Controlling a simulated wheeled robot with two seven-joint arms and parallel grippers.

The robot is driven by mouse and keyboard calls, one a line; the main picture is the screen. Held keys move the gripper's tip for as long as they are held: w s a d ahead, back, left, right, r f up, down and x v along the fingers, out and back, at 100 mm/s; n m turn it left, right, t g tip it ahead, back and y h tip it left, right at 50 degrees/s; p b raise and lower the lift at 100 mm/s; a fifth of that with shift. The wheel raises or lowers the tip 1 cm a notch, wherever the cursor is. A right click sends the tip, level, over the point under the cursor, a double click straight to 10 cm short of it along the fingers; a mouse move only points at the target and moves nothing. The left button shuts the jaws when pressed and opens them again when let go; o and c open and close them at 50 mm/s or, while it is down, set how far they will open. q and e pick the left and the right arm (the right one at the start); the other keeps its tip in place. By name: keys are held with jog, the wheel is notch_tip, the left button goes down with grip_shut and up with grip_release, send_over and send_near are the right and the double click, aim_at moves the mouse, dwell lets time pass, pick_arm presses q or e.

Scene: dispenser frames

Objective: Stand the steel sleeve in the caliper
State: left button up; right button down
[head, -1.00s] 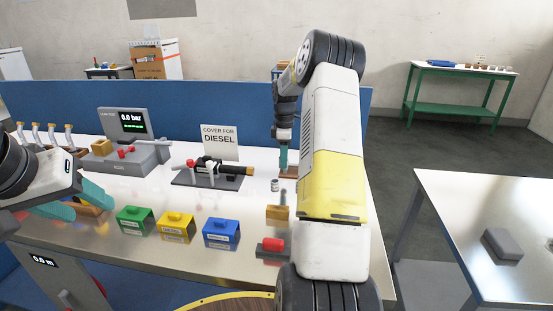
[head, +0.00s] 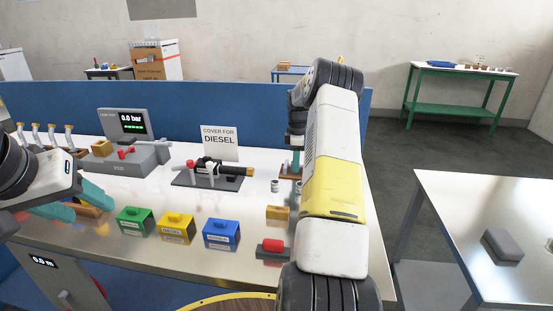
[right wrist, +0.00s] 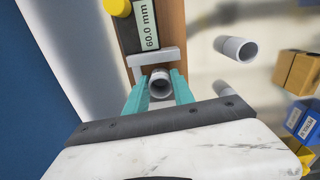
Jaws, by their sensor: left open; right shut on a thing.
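In the right wrist view my right gripper (right wrist: 160,92) is shut on a grey hollow steel sleeve (right wrist: 161,86), open end towards the camera. The caliper (right wrist: 152,58) is just beyond the sleeve, with a grey jaw bar and a display reading 60.0 mm. I cannot tell whether sleeve and jaw touch. In the head view the caliper's brown base (head: 291,176) shows beside my right arm, which hides much of the caliper. My right gripper (head: 296,160) is partly hidden there.
Another grey sleeve (right wrist: 236,49) stands beside the caliper. A tan block (head: 277,213) and a red-topped fixture (head: 272,248) are nearer the front edge. Green (head: 134,221), yellow (head: 176,226) and blue (head: 221,233) covers line the front. A blue panel (head: 200,108) runs behind the bench.

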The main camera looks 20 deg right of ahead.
jog(key=c, duration=1.1)
grip_release()
jog(key=shift+f, duration=0.1)
jog(key=shift+o, duration=0.2)
notch_tip(320, 180, up, 12)
jog(key=s+a+r+m+t, duration=0.3)
jog(key=s+a+r+m, duration=0.2)
jog(key=s+a+r, duration=0.9)
jog(key=s+a+m+t+y, duration=0.1)
jog(key=s+a+m, duration=0.2)
jog(key=s+a, duration=0.4)
jog(key=s+a+f+m+t+y, duration=0.1)
jog(key=s+a+m, duration=0.3)
jog(key=s, duration=1)
jog(key=a+t, duration=0.1)
jog(key=a, duration=0.2)
jog(key=shift+s+f, duration=0.25)
jog(key=shift+f, duration=0.05)
